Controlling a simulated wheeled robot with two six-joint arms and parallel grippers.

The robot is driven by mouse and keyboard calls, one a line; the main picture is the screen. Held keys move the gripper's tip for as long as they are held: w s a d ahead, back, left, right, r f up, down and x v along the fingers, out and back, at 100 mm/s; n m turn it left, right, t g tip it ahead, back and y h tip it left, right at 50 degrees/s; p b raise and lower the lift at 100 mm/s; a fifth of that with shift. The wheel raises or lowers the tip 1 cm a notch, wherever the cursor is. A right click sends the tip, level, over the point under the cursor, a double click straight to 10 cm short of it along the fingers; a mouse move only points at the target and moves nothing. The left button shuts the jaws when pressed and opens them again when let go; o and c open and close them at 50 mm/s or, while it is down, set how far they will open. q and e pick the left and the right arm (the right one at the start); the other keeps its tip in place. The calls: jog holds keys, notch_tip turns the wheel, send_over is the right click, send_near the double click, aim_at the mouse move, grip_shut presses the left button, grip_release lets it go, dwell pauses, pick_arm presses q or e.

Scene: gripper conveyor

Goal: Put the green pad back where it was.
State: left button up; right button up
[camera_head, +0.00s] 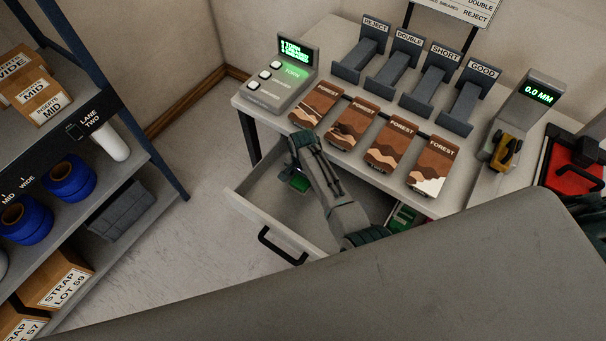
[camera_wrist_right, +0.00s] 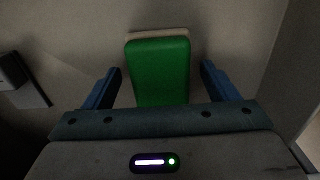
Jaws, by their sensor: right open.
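The green pad (camera_wrist_right: 159,72), a rounded block with a pale layer along its far edge, lies between the two blue fingers of my right gripper (camera_wrist_right: 160,80) in the right wrist view. The fingers are apart, with a gap on each side of the pad. In the head view, my right gripper (camera_head: 298,172) reaches down into the open drawer (camera_head: 240,200) at its left part, and a bit of the green pad (camera_head: 301,182) shows there, mostly covered by the gripper. My left gripper does not show.
Several brown FOREST packs (camera_head: 352,123) lie on the table above the drawer. A red and green item (camera_head: 402,217) shows at the drawer's right. A shelf rack fills the left.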

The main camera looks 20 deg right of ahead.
notch_tip(320, 180, up, 12)
jog(key=b, duration=0.1)
dwell(0.4)
jog(key=shift+r, duration=0.1)
